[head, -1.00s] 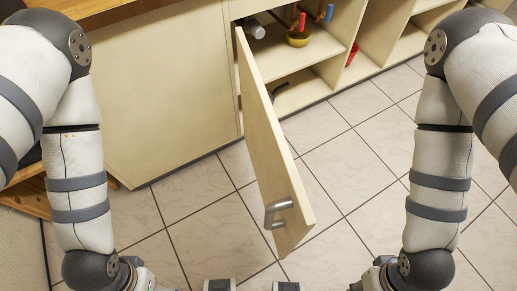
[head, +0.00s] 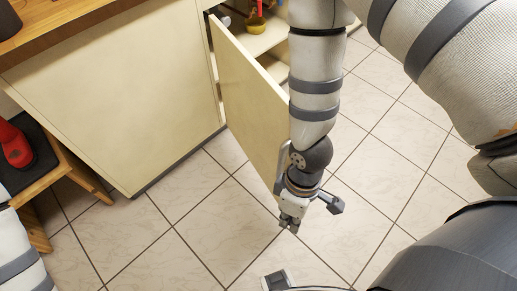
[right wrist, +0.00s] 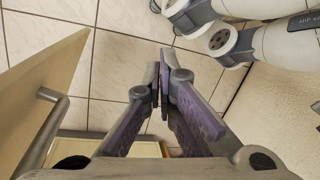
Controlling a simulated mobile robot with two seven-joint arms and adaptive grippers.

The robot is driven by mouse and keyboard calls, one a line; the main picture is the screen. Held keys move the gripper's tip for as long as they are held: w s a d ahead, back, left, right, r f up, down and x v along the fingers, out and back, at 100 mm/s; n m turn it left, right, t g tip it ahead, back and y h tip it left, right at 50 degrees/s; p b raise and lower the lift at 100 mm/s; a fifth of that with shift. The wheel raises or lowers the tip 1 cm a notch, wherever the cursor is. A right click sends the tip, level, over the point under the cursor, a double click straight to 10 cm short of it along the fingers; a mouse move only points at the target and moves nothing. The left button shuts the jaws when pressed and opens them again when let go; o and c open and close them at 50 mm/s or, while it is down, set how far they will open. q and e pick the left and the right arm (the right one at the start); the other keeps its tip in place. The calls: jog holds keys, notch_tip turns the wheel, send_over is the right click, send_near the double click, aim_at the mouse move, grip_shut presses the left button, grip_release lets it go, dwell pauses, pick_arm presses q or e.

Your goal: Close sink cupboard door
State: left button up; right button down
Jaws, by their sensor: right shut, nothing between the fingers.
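The sink cupboard door (head: 250,95) is a pale panel that stands open, swung out from the cupboard front into the room. Its grey bar handle (head: 282,160) is partly hidden behind my right arm in the head view. In the right wrist view the door (right wrist: 38,85) and its handle (right wrist: 43,125) are at the left, apart from the fingers. My right gripper (head: 289,224) is low over the floor, close to the door's free edge. Its fingers (right wrist: 160,85) are shut and empty. My left gripper is outside the views; only part of the left arm shows.
Open shelves (head: 268,42) show behind the door, with a yellow pot (head: 254,26) inside. A plain cupboard panel (head: 120,95) is left of the door. A wooden stool (head: 70,165) with a red object (head: 15,145) stands at far left. Tiled floor (head: 200,225) is clear.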

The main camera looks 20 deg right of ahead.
jog(key=w+r+n+t+h, duration=0.35)
jog(key=w+r+n, duration=1)
jog(key=w, duration=0.55)
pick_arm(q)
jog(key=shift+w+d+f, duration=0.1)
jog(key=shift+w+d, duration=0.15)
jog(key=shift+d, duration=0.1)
pick_arm(e)
jog(key=d+f+m, duration=0.2)
jog(key=d+f, duration=0.4)
jog(key=f, duration=0.2)
jog(key=shift+w+d+f+g+h, duration=0.25)
jog(key=shift+w+g+h, duration=0.1)
jog(key=shift+g, duration=0.1)
